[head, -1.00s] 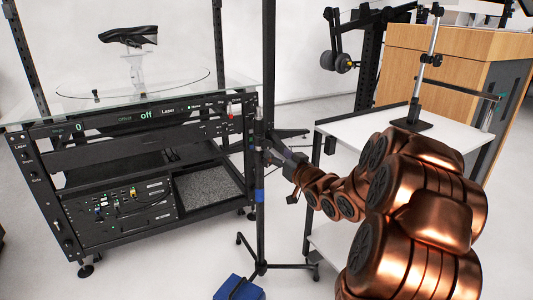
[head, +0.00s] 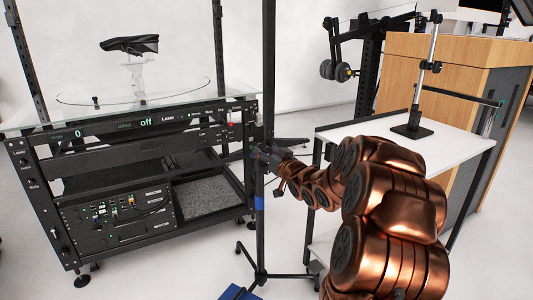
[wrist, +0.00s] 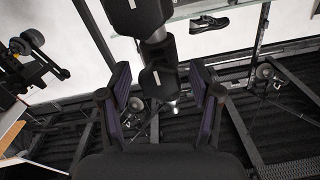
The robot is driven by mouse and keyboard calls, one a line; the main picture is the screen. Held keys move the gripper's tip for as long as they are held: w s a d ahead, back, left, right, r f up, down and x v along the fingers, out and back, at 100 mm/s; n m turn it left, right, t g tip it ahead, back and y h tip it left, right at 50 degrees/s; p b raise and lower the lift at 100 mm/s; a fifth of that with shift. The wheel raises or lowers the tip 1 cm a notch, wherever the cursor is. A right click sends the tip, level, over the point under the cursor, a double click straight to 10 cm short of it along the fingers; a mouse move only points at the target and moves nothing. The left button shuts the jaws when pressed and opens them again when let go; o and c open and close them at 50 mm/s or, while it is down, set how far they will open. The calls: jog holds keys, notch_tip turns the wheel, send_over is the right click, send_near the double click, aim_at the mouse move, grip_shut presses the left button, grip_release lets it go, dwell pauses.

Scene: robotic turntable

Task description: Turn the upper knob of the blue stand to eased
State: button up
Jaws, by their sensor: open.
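The stand is a thin black upright pole (head: 267,80) with a blue band (head: 259,203) partway up and tripod legs below. My gripper (head: 262,152) is at the pole above the blue band. In the wrist view, my gripper (wrist: 160,78) is open, with one finger on each side of a dark collar or knob (wrist: 158,82) bearing a white mark. I see gaps beside it and no clear contact. Another dark piece with a white mark (wrist: 135,12) shows at the top. I cannot tell its setting or surely which piece is the upper knob.
The black turntable rack (head: 130,165) stands close left of the pole, carrying a glass top and a black shoe (head: 130,45). A white table (head: 390,135) is on the right, under my arm. A blue object (head: 238,292) lies at the stand's foot.

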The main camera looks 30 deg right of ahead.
jog(key=shift+c, duration=0.3)
jog(key=c, duration=1.1)
jog(key=shift+n, duration=0.4)
jog(key=n, duration=0.3)
jog(key=shift+n+b, duration=0.4)
jog(key=n+b, duration=0.1)
jog(key=n, duration=0.3)
jog(key=shift+n, duration=0.3)
jog(key=n+b, duration=0.1)
jog(key=n, duration=0.3)
jog(key=shift+n+b, duration=0.3)
jog(key=shift+b, duration=0.1)
jog(key=shift+a+n+b, duration=0.1)
jog(key=shift+n+b, duration=0.55)
jog(key=shift+n, duration=1.35)
